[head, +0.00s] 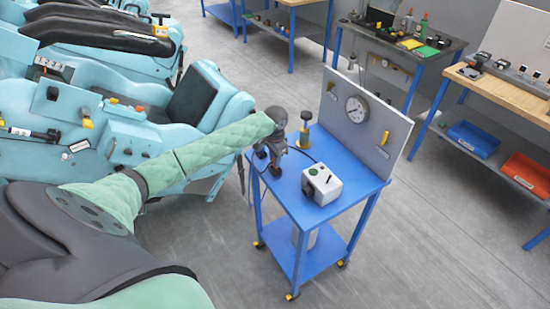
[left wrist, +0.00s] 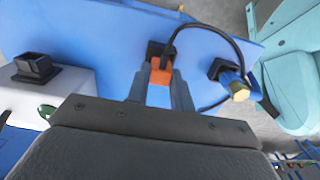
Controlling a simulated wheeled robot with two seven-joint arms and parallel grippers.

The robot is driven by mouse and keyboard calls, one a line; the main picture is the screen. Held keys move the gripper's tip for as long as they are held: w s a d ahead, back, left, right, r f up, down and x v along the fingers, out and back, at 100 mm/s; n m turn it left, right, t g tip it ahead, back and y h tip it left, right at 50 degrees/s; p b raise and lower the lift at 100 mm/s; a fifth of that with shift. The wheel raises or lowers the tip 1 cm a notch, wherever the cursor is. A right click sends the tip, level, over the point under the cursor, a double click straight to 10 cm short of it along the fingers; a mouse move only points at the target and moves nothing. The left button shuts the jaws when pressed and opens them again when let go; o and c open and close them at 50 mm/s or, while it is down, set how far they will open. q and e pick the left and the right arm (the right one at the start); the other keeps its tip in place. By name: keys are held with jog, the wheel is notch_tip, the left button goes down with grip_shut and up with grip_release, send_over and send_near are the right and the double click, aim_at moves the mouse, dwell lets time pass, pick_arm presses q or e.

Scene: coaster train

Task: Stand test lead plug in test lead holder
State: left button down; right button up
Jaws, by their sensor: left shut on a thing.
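My left gripper (head: 272,162) is low over the blue cart top; its fingers also show in the left wrist view (left wrist: 160,95). It is shut on the test lead plug (left wrist: 160,76), which is orange with a black cable looping off to the right. A black square part (left wrist: 154,49) shows at the plug's far end; I cannot tell if it is a holder or part of the plug. I cannot tell which is the test lead holder. My right gripper is not in view.
Teal machines (head: 205,100) stand close at left.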

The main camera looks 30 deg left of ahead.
pick_arm(q)
jog(key=shift+f, duration=0.35)
jog(key=shift+f, duration=0.3)
jog(key=shift+f, duration=0.25)
dwell(0.4)
jog(key=c, duration=1.1)
grip_release()
jog(key=shift+c, duration=0.2)
